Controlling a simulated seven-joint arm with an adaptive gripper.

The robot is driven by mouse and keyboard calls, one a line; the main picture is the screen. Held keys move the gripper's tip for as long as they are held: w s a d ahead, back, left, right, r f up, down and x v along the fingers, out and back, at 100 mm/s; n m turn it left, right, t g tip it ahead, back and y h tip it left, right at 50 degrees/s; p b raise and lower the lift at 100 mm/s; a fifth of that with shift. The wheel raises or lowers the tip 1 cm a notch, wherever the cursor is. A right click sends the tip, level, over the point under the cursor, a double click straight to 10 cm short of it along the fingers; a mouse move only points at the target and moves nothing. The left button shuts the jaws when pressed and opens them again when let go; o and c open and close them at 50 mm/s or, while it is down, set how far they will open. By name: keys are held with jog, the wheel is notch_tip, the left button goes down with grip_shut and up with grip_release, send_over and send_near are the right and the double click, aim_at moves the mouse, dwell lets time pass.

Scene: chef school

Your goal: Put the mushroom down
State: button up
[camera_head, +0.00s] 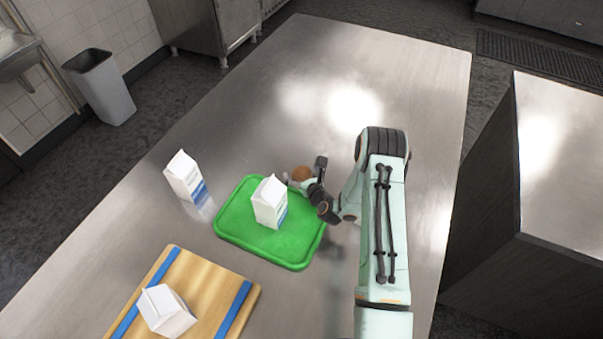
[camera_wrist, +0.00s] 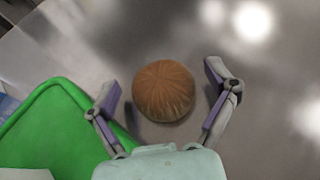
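The mushroom (camera_wrist: 163,91), with a round brown ribbed cap, is between the fingers of my gripper (camera_wrist: 163,80) in the wrist view. Gaps show between the cap and both fingers, so my gripper is open around it and not touching it. The mushroom appears to stand on the bare metal table, just off the green tray. In the head view the brown cap (camera_head: 301,173) shows beside the far right corner of the tray, with my gripper (camera_head: 305,177) low around it. The mushroom's underside is hidden.
The green tray (camera_head: 232,225) holds an upright white carton (camera_head: 269,203). Another carton (camera_head: 184,176) stands left of it. A third carton (camera_head: 166,311) lies on a wooden board (camera_head: 211,286) with blue stripes. The metal table (camera_head: 300,85) is clear beyond the tray.

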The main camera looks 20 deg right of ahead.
jog(key=c, duration=0.9)
jog(key=shift+o, duration=0.2)
notch_tip(320, 180, up, 9)
jog(key=shift+r, duration=0.15)
jog(key=shift+s+a, duration=0.15)
jog(key=n+y, duration=0.1)
jog(key=a+f+n+y, duration=0.1)
jog(key=shift+w+a+y, duration=0.2)
jog(key=shift+y, duration=0.1)
jog(key=w+a+n+g+y, duration=0.1)
jog(key=w+a+n+y, duration=0.1)
jog(key=a, duration=0.1)
jog(key=w+a+n+g+y, duration=0.1)
jog(key=w+a+n+y, duration=0.1)
jog(key=a, duration=0.1)
jog(key=w+a+n+g+y, duration=0.1)
jog(key=w+a+n+y, duration=0.1)
jog(key=a, duration=0.1)
jog(key=shift+w+r, duration=0.25)
jog(key=shift+w, duration=0.1)
notch_tip(320, 180, up, 3)
jog(key=n+g+y, duration=0.1)
send_over(242, 158)
notch_tip(242, 158, down, 11)
jog(key=shift+f, duration=0.2)
